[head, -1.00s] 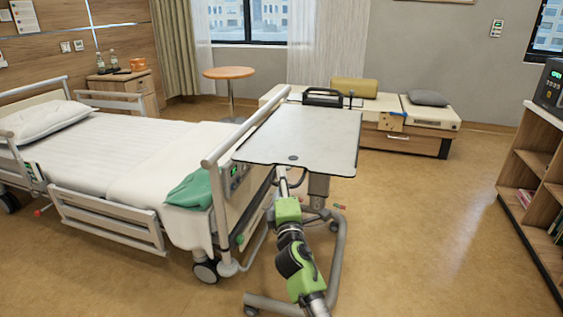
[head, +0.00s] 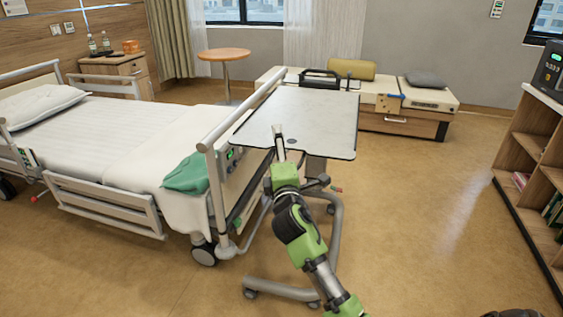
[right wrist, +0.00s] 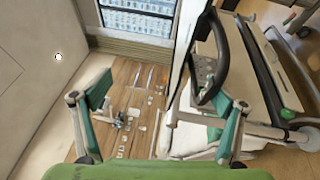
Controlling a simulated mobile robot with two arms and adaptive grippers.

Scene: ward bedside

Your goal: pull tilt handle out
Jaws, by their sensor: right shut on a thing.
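The overbed table (head: 325,118) stands at the foot of the bed, its pale top level. My right gripper (head: 283,150) is at the near edge of this top, with a pale bar showing over the edge. In the right wrist view my right gripper (right wrist: 165,115) has its two teal-padded fingers well apart on either side of the tabletop (right wrist: 183,60), seen edge-on. The gripper is shut on a pale part at this edge; the tilt handle's shape does not stand out from the tabletop, and the contact is mostly hidden. My left gripper is out of view.
The bed (head: 90,135) stands close on the left, its foot rail (head: 240,110) beside the table, a green cloth (head: 187,175) on it. The table's wheeled base (head: 285,290) is below my arm. A shelf (head: 535,150) stands right. Floor between is clear.

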